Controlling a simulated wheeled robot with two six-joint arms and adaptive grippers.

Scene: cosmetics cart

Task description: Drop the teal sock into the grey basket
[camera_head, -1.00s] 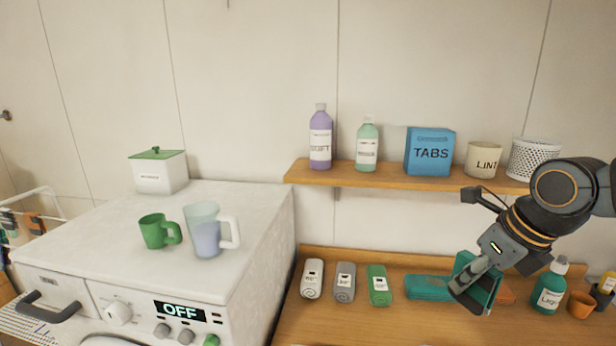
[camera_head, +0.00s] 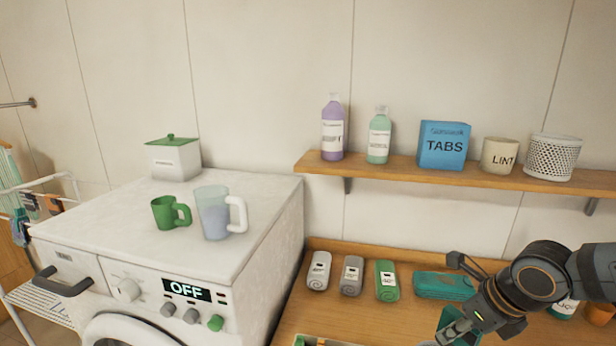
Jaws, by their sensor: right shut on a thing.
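My right gripper (camera_head: 441,340) is low in the head view, right of the middle, at the picture's bottom edge. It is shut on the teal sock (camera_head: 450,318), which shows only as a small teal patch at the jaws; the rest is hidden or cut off. The held thing is above or in front of the wooden counter. I cannot see the grey basket for certain. My left gripper is not in view.
A folded teal cloth (camera_head: 443,286) and rolled cloths (camera_head: 352,276) lie on the wooden counter (camera_head: 325,318). A shelf (camera_head: 400,172) above holds bottles, a blue box (camera_head: 443,146) and a white perforated basket (camera_head: 553,157). A washer (camera_head: 100,215) with mugs stands left, beside a drying rack (camera_head: 40,300).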

